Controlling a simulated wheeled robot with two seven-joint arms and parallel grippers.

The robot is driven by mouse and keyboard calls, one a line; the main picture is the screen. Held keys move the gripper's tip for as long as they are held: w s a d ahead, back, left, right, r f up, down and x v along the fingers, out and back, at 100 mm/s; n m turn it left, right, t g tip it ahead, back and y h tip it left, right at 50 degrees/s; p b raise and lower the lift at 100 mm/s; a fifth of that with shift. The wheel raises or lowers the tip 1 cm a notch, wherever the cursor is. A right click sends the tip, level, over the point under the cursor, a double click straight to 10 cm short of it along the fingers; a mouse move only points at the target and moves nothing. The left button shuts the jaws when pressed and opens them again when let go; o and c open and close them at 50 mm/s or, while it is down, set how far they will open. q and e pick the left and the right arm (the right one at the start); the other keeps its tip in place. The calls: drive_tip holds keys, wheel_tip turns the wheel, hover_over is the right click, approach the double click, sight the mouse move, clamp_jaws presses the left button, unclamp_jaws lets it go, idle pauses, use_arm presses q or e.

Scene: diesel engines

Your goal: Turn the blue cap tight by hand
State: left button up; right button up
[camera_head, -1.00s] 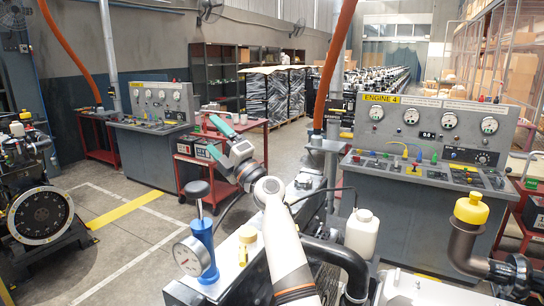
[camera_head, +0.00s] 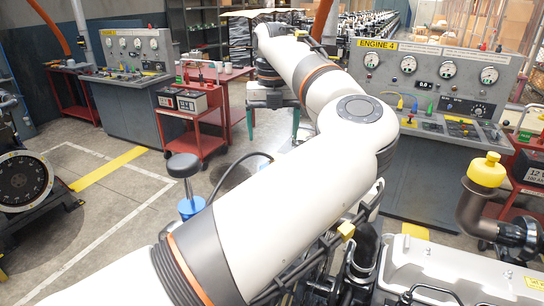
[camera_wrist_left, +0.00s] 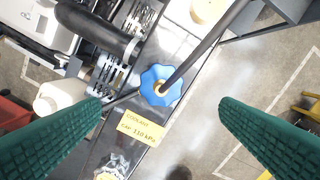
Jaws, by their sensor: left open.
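The blue cap (camera_wrist_left: 160,86) shows in the left wrist view as a lobed knob with a brass centre, from which a dark hose or rod runs to the upper right. A yellow label (camera_wrist_left: 142,127) reading 110 kPa lies just below it. My left gripper (camera_wrist_left: 160,104) is open, its green fingers to either side of the cap in the picture and apart from it. In the head view, my left gripper (camera_head: 272,120) points down at the far end of my white arm; the cap is hidden there. My right gripper is out of view.
A yellow-capped pipe (camera_head: 487,170) rises at the right. The ENGINE 4 panel (camera_head: 440,85) and a red cart (camera_head: 190,125) stand behind. A white bottle (camera_wrist_left: 58,95) is near the left finger.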

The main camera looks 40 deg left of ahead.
use_arm(q)
wheel_tip(320, 180, down, 3)
drive_tip(key=shift+f+b, duration=0.1)
drive_tip(key=shift+b, duration=0.65)
drive_tip(key=shift+f+b, duration=0.4)
drive_tip(key=shift+f, duration=0.3)
wheel_tip(320, 180, down, 4)
drive_tip(key=shift+r+b, duration=0.25)
drive_tip(key=shift+b, duration=0.7)
drive_tip(key=shift+f, duration=0.4)
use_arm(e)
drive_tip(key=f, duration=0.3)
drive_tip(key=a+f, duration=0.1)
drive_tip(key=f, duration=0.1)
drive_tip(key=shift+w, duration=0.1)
use_arm(q)
drive_tip(key=shift+b, duration=0.45)
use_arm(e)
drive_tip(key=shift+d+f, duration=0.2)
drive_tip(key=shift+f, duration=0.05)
use_arm(q)
drive_tip(key=shift+c, duration=0.4)
drive_tip(key=c, duration=1.3)
